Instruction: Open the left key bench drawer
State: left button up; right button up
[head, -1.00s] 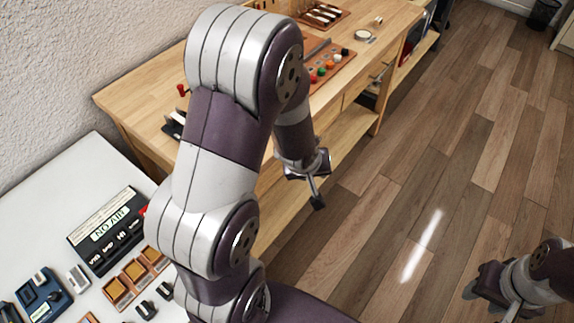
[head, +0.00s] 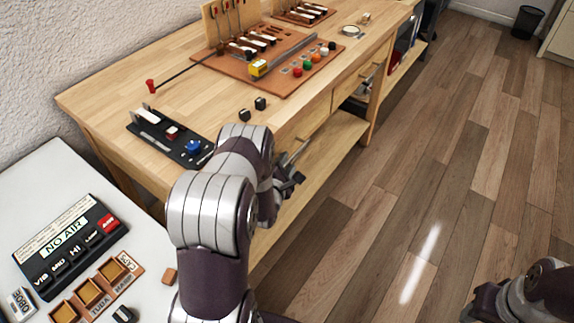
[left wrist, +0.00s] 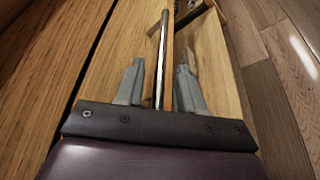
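The wooden key bench (head: 120,95) stands against the wall. Its left drawer front (head: 312,124) is partly hidden behind my left arm and looks flush with the bench. My left gripper (head: 290,184) is at this front. In the left wrist view, the metal bar handle (left wrist: 161,55) runs between the two grey fingers of my left gripper (left wrist: 160,88). The fingers are apart, one on each side of the bar, with gaps visible. My right gripper (head: 488,298) is at the lower right, over the floor, far from the bench; its fingers are not clear.
A black tray with coloured parts (head: 170,138) and a brown board with keys and coloured knobs (head: 265,65) lie on the bench top. A right drawer (head: 358,84) is further along. A white table (head: 40,200) stands at the left. The floor (head: 410,200) is clear.

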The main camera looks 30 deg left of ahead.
pick_arm(q)
jog(key=shift+w+a+f, duration=0.1)
jog(key=shift+w+a, duration=0.05)
jog(key=shift+w, duration=0.45)
grip_shut()
